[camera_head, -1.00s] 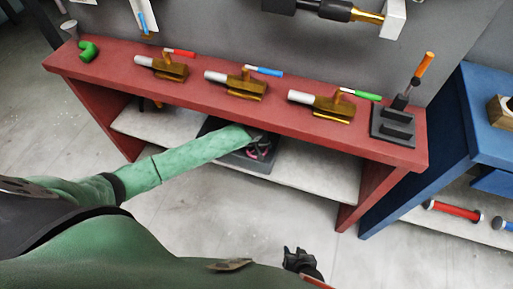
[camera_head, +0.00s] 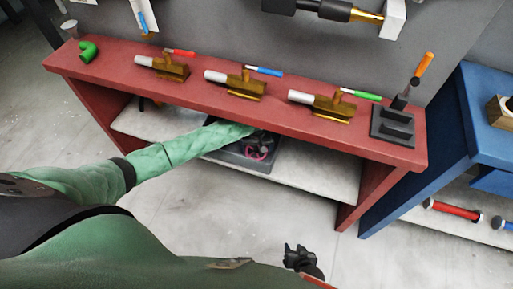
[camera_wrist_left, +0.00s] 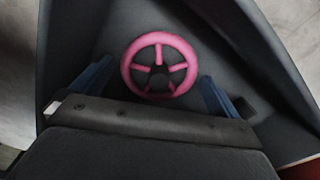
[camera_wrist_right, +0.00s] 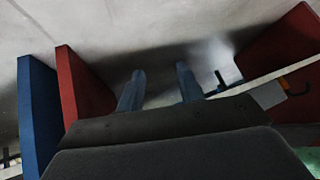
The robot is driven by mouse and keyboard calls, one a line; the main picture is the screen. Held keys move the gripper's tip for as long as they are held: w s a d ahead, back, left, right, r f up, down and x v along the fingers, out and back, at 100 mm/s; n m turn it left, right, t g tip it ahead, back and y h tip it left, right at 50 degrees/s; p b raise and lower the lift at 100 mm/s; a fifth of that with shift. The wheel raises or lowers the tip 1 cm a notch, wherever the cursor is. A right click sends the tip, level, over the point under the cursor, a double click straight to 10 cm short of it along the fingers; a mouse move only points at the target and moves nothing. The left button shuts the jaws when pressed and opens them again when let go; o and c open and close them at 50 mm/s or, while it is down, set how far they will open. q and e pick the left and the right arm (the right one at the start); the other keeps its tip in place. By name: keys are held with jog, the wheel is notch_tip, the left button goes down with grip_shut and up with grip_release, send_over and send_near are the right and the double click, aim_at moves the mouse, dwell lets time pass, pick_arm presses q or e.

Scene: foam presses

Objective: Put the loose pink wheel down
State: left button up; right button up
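The pink wheel (camera_head: 257,153) is a spoked ring with a dark hub. It is in a dark grey tray (camera_head: 226,157) on the lower shelf of the red bench. In the left wrist view the pink wheel (camera_wrist_left: 160,43) shows against the dark tray (camera_wrist_left: 262,75). My left gripper (camera_head: 264,140) is at the tray, just behind the wheel in the head view. Its fingers are spread to either side of the wheel with visible gaps, so it is open and empty. My right gripper (camera_head: 298,257) is open and empty, low in front of the bench.
The red bench top (camera_head: 130,59) overhangs the pale shelf (camera_head: 315,178) closely above my left arm. Several brass tools (camera_head: 235,84) lie on top. A blue bench (camera_head: 450,165) stands at the right. The shelf right of the tray is clear.

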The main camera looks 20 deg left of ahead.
aim_at(256, 149)
pick_arm(q)
jog(key=shift+r+p, duration=0.3)
jog(key=shift+r, duration=3.45)
